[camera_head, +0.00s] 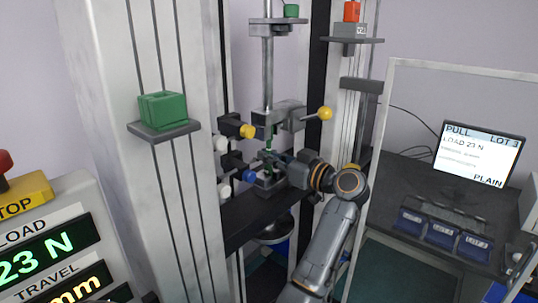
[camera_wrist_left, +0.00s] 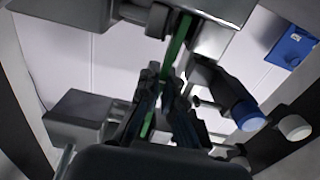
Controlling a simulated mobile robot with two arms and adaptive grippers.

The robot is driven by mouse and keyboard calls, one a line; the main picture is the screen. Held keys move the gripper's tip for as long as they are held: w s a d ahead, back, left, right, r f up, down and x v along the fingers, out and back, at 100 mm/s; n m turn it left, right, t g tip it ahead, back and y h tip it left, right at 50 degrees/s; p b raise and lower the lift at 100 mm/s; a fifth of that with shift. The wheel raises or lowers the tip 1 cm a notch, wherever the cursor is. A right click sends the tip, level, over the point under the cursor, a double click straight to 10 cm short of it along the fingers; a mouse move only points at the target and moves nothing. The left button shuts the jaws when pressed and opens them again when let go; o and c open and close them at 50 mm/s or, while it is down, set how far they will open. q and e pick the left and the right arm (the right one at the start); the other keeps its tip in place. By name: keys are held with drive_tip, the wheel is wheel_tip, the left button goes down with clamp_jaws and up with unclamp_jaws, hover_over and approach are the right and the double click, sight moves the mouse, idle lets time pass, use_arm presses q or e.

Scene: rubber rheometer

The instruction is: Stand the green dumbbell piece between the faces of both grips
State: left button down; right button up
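The green dumbbell piece (camera_head: 268,141) is a thin upright strip between the upper grip (camera_head: 278,114) and the lower grip (camera_head: 268,182) in the head view. My left gripper (camera_head: 270,158) reaches in from the right at its height. In the left wrist view the green strip (camera_wrist_left: 179,42) passes between my left fingers (camera_wrist_left: 163,84), which look closed on it. One end of it runs to a grey metal block (camera_wrist_left: 208,32); whether it touches the grip faces is hidden. My right gripper is not in view.
Yellow knobs (camera_head: 325,113) and a blue knob (camera_head: 250,176) stick out around the grips. A green block (camera_head: 163,110) sits on a side shelf. A screen (camera_head: 482,154) and blue bins (camera_head: 442,235) stand right. The frame's columns hem in the grips.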

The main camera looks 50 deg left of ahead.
use_arm(q)
drive_tip(key=shift+f, duration=0.1)
idle(0.3)
drive_tip(key=c, duration=1.4)
unclamp_jaws()
drive_tip(key=shift+c, duration=0.2)
drive_tip(key=w+d, duration=0.1)
drive_tip(key=d, duration=1.1)
drive_tip(key=shift+f, duration=0.1)
